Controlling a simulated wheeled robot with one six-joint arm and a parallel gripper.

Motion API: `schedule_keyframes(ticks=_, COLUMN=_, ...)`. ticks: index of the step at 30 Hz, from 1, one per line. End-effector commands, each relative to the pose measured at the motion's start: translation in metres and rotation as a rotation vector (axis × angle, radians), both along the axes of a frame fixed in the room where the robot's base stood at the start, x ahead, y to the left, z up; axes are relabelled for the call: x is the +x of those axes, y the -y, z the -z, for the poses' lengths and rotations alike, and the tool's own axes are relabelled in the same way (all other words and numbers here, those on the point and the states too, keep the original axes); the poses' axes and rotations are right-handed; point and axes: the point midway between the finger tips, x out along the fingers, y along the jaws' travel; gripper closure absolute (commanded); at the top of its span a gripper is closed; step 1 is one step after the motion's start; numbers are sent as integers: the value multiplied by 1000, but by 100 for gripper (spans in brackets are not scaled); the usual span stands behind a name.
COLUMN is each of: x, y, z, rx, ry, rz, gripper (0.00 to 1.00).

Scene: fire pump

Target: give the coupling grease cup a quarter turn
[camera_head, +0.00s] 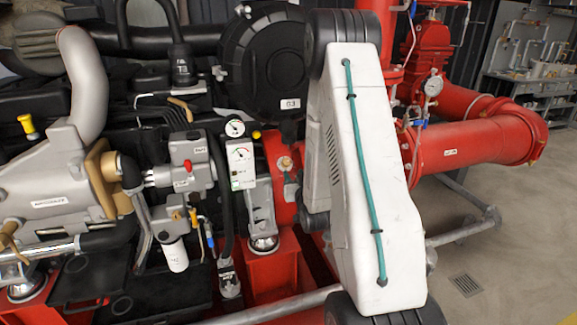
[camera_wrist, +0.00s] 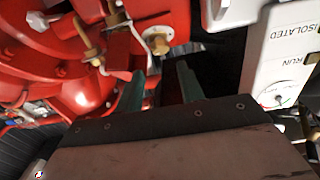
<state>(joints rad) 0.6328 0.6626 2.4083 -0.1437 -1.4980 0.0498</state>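A round brass fitting, which looks like the coupling grease cup (camera_wrist: 158,42), sits on a pale boss of the red housing (camera_wrist: 150,15) in the wrist view. It also seems to show in the head view as a small brass cap (camera_head: 285,163), left of my arm. My gripper (camera_wrist: 160,70) has two teal fingers, spread apart with nothing between them. The fingertips point towards the brass fitting and appear short of it, with the fitting roughly in line with the gap. In the head view my white arm hides the gripper.
A white panel (camera_wrist: 288,50) marked ISOLATED and RUN, with a dial, stands close right of the fingers. A brass-coloured lever (camera_wrist: 88,45) is to their left. In the head view, a gauge panel (camera_head: 241,165) stands left of the cap; red pipes (camera_head: 480,138) run right.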

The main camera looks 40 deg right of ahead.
Motion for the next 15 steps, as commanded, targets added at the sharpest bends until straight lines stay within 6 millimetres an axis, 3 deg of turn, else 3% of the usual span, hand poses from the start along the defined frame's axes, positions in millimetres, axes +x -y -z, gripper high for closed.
schedule_keyframes(ticks=15, x=62, y=33, z=-1, rx=-1, ry=4, rz=-2, gripper=62)
